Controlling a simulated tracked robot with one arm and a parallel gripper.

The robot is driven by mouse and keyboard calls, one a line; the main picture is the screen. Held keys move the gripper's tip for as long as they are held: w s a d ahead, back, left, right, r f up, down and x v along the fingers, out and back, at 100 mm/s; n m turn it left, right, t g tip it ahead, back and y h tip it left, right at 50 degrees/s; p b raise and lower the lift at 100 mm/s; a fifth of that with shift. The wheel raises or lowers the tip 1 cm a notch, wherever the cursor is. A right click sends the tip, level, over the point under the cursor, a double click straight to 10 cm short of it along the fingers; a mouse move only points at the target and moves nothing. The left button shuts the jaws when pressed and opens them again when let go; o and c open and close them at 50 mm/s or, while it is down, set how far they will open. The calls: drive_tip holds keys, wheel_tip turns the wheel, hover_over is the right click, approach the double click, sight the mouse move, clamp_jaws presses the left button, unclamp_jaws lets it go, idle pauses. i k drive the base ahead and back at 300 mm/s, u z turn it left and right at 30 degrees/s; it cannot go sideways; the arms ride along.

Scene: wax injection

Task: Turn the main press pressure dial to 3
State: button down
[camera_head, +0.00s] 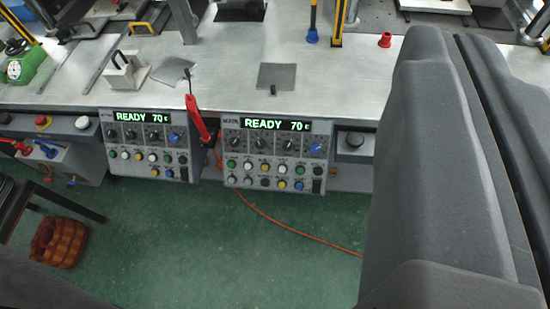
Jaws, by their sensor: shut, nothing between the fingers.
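Two grey control panels sit on the front of the metal bench. The left panel (148,172) and the right panel (275,179) each show a green "READY 70" readout. Each has a row of three black dials and one blue dial under the readout. The right panel's black dials include this middle one (265,143), with a blue dial (315,148) at the row's end. The left panel's blue dial (174,138) is at its right. Dial labels and settings are too small to read, so I cannot tell which is the main press pressure dial. My gripper's fingertips are not visible.
A large grey part of my own body blocks the right side. A red-handled tool (197,120) hangs between the panels, and an orange cable (290,228) runs over the green floor. A wicker basket (58,243) stands at lower left.

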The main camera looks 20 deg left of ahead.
sight(235, 142)
drive_tip(key=u, duration=0.05)
drive_tip(key=k, duration=1.05)
drive_tip(key=u, duration=0.4)
drive_tip(key=i, duration=0.5)
drive_tip(key=z, duration=0.1)
